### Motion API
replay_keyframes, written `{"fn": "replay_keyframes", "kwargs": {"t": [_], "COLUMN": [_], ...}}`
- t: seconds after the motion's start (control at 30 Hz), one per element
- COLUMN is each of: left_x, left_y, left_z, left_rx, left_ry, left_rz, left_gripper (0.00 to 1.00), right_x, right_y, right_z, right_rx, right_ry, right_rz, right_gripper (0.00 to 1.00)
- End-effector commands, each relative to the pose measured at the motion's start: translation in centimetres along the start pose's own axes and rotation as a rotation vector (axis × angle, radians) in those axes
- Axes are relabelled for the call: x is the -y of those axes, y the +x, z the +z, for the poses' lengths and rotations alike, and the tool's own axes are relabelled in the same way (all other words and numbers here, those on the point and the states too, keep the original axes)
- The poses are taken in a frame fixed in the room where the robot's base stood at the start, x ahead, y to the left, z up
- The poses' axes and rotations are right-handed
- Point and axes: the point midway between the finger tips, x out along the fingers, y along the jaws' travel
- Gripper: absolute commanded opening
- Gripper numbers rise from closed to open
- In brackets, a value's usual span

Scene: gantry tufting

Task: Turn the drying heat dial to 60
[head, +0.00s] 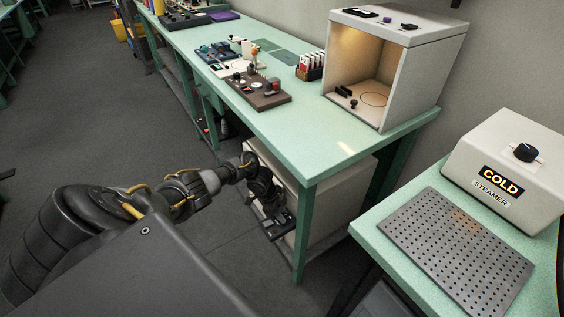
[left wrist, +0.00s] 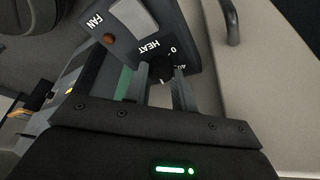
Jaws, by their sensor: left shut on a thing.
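In the left wrist view, a dark control panel (left wrist: 125,50) carries the words FAN and HEAT. The drying heat dial (left wrist: 161,75) sits below the word HEAT, mostly hidden by my fingers; a 0 and part of a 40 show beside it. My left gripper (left wrist: 163,72) is shut on the dial, one finger on each side. Where the dial points cannot be read. In the head view my left gripper (head: 280,226) is low at the front of the cream cabinet (head: 322,190) under the green table; the dial is too small to tell there. My right gripper is not in view.
The green table (head: 225,90) above carries a white open-front booth (head: 420,65) and several small trays. A table leg (head: 305,225) stands just right of my gripper. A steamer marked COLD (head: 515,150) and a perforated plate (head: 455,250) are at right. A handle (left wrist: 231,20) is near the panel.

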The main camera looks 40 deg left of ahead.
Motion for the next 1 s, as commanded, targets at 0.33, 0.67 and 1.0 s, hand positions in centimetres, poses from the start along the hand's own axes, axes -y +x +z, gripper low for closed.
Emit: {"fn": "replay_keyframes", "kwargs": {"t": [0.33,0.67,1.0], "left_x": [0.0,0.1,0.1], "left_y": [0.0,-1.7,-8.3], "left_z": [0.0,0.0,0.0], "left_rx": [0.001,0.0,0.002], "left_ry": [-0.001,0.0,0.0], "left_rz": [-0.001,-0.002,-0.003], "left_gripper": [0.48,0.48,0.48], "right_x": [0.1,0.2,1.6], "right_y": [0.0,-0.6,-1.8], "right_z": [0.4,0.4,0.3], "right_rx": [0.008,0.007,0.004], "right_ry": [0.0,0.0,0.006], "right_rz": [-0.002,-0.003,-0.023], "right_gripper": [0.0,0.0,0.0]}}
